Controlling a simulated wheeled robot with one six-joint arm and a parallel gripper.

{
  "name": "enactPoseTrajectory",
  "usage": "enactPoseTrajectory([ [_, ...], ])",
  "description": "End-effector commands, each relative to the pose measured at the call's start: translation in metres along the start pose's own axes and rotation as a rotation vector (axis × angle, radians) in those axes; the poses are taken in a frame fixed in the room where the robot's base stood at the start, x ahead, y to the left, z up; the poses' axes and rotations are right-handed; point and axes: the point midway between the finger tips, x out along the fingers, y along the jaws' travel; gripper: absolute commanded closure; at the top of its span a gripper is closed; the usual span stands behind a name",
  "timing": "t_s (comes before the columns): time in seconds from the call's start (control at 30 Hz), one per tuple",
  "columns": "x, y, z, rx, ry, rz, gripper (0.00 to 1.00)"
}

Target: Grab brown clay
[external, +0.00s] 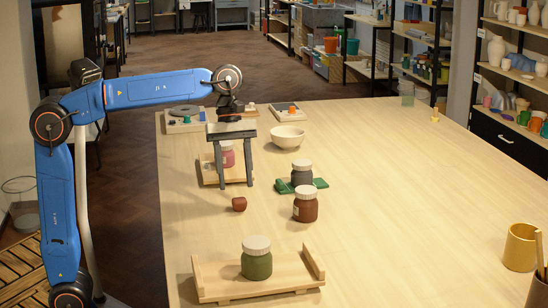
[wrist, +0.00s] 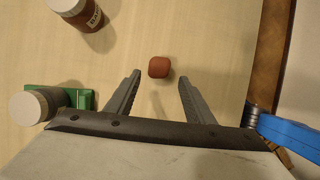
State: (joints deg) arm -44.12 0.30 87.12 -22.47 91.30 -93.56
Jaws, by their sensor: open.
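The brown clay (external: 239,204) is a small reddish-brown lump with rounded edges, lying on the pale wooden table. In the wrist view the clay (wrist: 159,67) shows just past the fingertips, centred between them, and nothing touches it. My gripper (external: 234,184) points down over the table, its two grey fingers apart and empty. In the wrist view my gripper (wrist: 159,78) shows both fingers, with bare table between them. How high the fingertips are above the table is hard to tell.
A brown jar (external: 306,207) with a white lid stands right of the clay. A dark jar (external: 302,175) stands on a green board. A pink jar (external: 228,158) is behind my fingers. A green jar (external: 257,263) stands on a wooden tray (external: 215,287) in front. The table's right side is largely clear.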

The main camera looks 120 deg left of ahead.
Motion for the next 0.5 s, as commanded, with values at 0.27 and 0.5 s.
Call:
enactPoseTrajectory([
  [0.27, 0.028, 0.001, 0.003, 0.001, 0.0, -0.004, 0.52],
  [0.5, 0.051, 0.001, 0.002, 0.0, 0.0, -0.002, 0.52],
])
